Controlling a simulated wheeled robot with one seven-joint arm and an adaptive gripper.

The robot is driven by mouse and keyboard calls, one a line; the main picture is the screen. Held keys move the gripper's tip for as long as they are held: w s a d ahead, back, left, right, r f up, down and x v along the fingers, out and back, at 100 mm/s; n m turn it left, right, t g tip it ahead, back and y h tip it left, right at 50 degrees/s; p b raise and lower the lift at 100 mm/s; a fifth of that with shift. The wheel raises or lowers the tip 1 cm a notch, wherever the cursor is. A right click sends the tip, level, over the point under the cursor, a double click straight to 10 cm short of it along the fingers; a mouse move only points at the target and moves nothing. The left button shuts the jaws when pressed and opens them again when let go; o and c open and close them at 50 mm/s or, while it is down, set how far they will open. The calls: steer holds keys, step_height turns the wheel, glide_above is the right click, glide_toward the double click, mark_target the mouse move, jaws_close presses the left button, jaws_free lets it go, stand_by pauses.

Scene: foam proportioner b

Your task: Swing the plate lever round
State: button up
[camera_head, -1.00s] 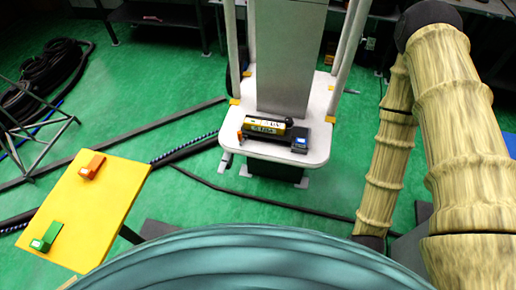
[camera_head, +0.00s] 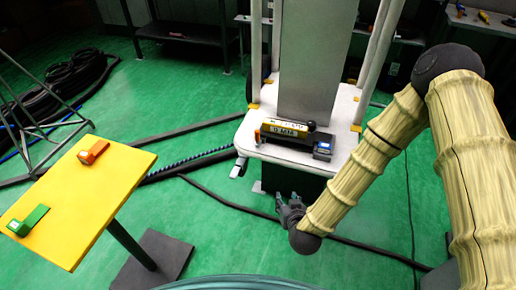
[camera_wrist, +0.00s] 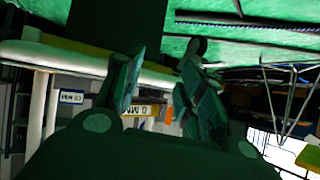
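The foam proportioner (camera_head: 288,142) is a dark bar-shaped unit with yellow labelled plates, lying on a white platform (camera_head: 258,112). A black ball knob (camera_head: 311,125) shows at its upper right, apparently the end of the plate lever. My gripper (camera_head: 290,206) hangs in front of and below the platform, apart from the unit. In the wrist view, its two dark green fingers (camera_wrist: 162,68) stand apart with nothing held between them. Small labelled plates (camera_wrist: 72,97) show behind and beside the fingers. The lever's arm is too small to make out.
A yellow tilted board (camera_head: 85,200) on a stand at left carries an orange block (camera_head: 93,152) and a green block (camera_head: 28,221). A grey column (camera_head: 315,60) and white posts rise behind the unit. Cables lie on the green floor.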

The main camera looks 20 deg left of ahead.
steer(key=w+a+r+t+b, duration=0.2)
steer(key=w+a+t+b, duration=0.2)
steer(key=w+a+b, duration=0.3)
steer(key=t+b, duration=0.3)
glide_toward(257, 138)
steer(key=shift+m, duration=0.3)
steer(key=x, duration=1.1)
steer(key=shift+b, duration=0.3)
steer(key=shift+d, duration=0.1)
jaws_close()
